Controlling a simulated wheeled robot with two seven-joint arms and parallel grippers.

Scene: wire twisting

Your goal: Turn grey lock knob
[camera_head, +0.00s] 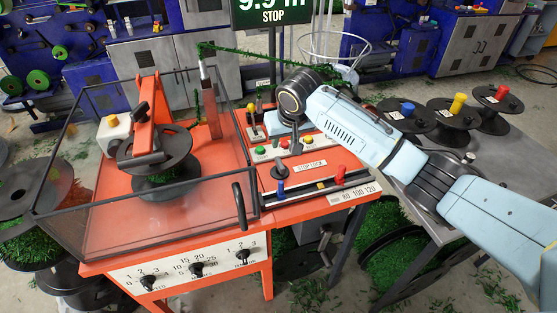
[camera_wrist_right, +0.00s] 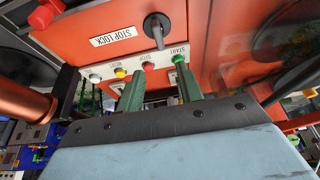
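The grey lock knob (camera_wrist_right: 156,30) is a dark grey round knob with a bar handle, beside the STOP LOCK label (camera_wrist_right: 117,36) on the orange panel. In the head view the knob (camera_head: 279,170) sits left of that label. My right gripper (camera_wrist_right: 160,88) is open, its two fingers apart with nothing between them. It is near the button row, apart from the knob, which lies beyond the fingertips in the wrist view. In the head view my right gripper (camera_head: 275,124) is over the back of the panel, its fingertips hard to make out. My left gripper is not in view.
A button row with green (camera_wrist_right: 178,60), red (camera_wrist_right: 148,66) and yellow (camera_wrist_right: 120,72) buttons lies close to the fingers. A transparent guard (camera_head: 95,205) borders the panel on the left; spools (camera_head: 452,112) stand right.

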